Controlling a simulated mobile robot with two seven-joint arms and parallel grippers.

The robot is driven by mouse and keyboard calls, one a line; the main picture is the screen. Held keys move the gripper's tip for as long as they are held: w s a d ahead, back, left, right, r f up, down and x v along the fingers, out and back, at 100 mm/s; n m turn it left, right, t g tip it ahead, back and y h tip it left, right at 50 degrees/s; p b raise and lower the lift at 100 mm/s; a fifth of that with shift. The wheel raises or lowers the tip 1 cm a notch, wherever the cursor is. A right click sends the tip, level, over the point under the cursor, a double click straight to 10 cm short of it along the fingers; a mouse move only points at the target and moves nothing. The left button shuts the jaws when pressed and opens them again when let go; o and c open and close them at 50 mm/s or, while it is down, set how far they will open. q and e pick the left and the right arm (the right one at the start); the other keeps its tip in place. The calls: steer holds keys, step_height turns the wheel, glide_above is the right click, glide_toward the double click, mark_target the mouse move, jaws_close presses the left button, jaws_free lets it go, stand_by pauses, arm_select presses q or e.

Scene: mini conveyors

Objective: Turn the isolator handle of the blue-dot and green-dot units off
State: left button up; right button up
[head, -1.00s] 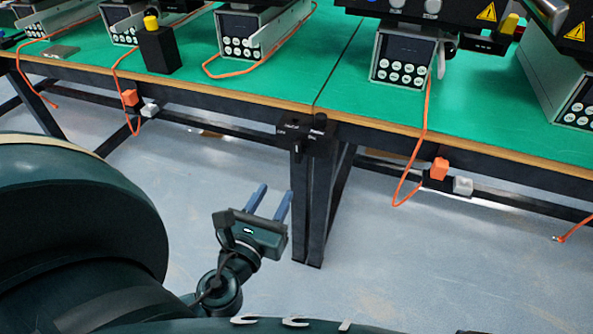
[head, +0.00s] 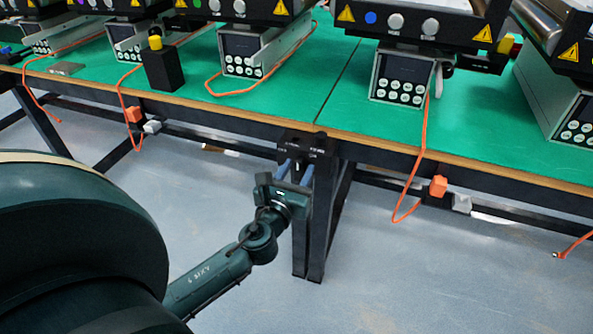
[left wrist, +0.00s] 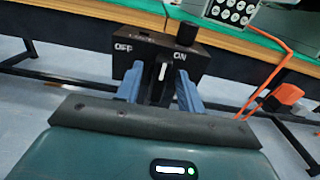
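A black switch box (head: 318,150) hangs at the table edge where two tables meet. In the left wrist view the box (left wrist: 135,49) reads OFF on the left and ON on the right, with a white-marked handle (left wrist: 163,72) pointing upright between. My left gripper (head: 296,170) is open just in front of it; its blue fingers (left wrist: 160,92) stand on either side of the handle, contact unclear. One conveyor unit bears a blue-purple dot (head: 370,18); another, to its left, bears a green dot (head: 196,3), cut by the top edge. My right gripper is not in view.
Orange cables hang over the front edge to orange plugs (head: 438,187) at a low rail. Dark table legs (head: 316,235) stand beneath the switch box. Floor in front is clear.

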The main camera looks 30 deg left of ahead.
arm_select(q)
steer(key=shift+c, duration=0.2)
jaws_close()
